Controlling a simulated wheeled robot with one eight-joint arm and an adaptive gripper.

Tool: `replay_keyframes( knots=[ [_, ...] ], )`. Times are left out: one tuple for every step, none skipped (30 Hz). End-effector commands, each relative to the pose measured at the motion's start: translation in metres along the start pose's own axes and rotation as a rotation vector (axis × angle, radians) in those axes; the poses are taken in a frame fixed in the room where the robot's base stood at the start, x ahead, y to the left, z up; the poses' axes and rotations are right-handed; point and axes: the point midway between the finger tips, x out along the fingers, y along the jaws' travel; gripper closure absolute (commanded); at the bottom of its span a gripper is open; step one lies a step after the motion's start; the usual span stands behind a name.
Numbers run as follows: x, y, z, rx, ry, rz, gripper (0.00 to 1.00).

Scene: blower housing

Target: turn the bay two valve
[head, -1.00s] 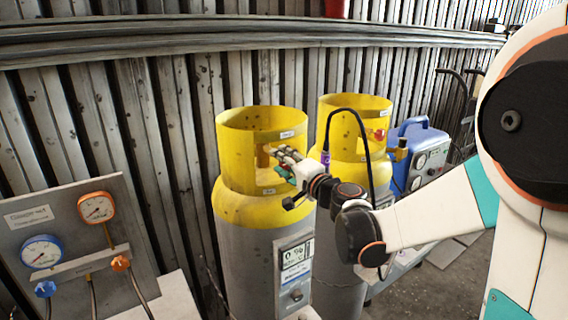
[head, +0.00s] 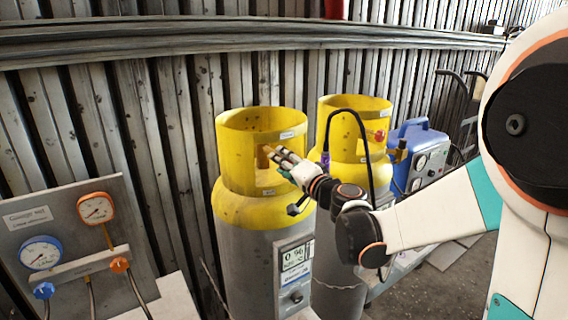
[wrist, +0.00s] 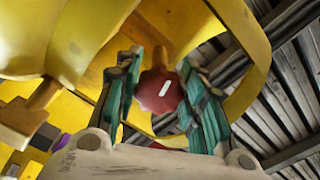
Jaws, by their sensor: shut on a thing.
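A red valve knob (wrist: 160,91) with a white mark sits on a brass stem inside a yellow collar in the wrist view. My gripper (wrist: 158,84) has its teal fingers on either side of the knob and is shut on it. In the head view my gripper (head: 280,160) reaches into the opening of the near yellow-topped cylinder's collar (head: 240,140). The knob is hidden there behind the fingers. The cylinder (head: 245,255) stands upright, with a display panel on its front. No bay number is readable.
A second yellow-topped cylinder (head: 345,110) stands right behind, with a black hose (head: 365,140) looping over it. A blue machine (head: 425,145) is further right. A gauge panel (head: 75,225) stands at the left. A corrugated wall (head: 180,120) runs close behind.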

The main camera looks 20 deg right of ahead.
Motion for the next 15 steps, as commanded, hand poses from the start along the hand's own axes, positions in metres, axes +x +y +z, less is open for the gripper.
replay_keyframes(
  knots=[
    [-0.0003, 0.0003, 0.0007, -0.001, -0.001, 0.000, 0.87],
    [-0.0003, 0.0003, 0.0007, -0.001, -0.001, 0.000, 0.87],
    [-0.0003, 0.0003, 0.0007, 0.000, -0.001, 0.000, 0.54],
    [-0.0002, 0.0003, 0.0007, 0.000, -0.001, 0.000, 0.48],
    [-0.0002, 0.0003, 0.0007, 0.000, -0.001, 0.000, 0.42],
    [-0.0002, 0.0003, 0.0006, 0.000, -0.001, 0.000, 0.42],
    [-0.0002, 0.0002, 0.0005, 0.000, -0.001, 0.000, 0.42],
    [-0.0002, 0.0002, 0.0005, 0.000, -0.001, 0.000, 0.42],
    [-0.0001, 0.0002, 0.0005, 0.000, -0.001, 0.000, 0.42],
    [-0.0001, 0.0002, 0.0004, 0.000, -0.001, 0.000, 0.42],
    [-0.0001, 0.0002, 0.0004, 0.001, 0.000, 0.000, 0.42],
    [-0.0001, 0.0002, 0.0003, 0.001, 0.000, 0.000, 0.42],
    [-0.0001, 0.0002, 0.0003, 0.001, 0.000, 0.000, 0.42],
    [-0.0002, 0.0002, 0.0003, 0.001, 0.000, 0.000, 0.42],
    [-0.0008, 0.0002, 0.0002, 0.001, 0.000, 0.000, 0.42]
  ],
)
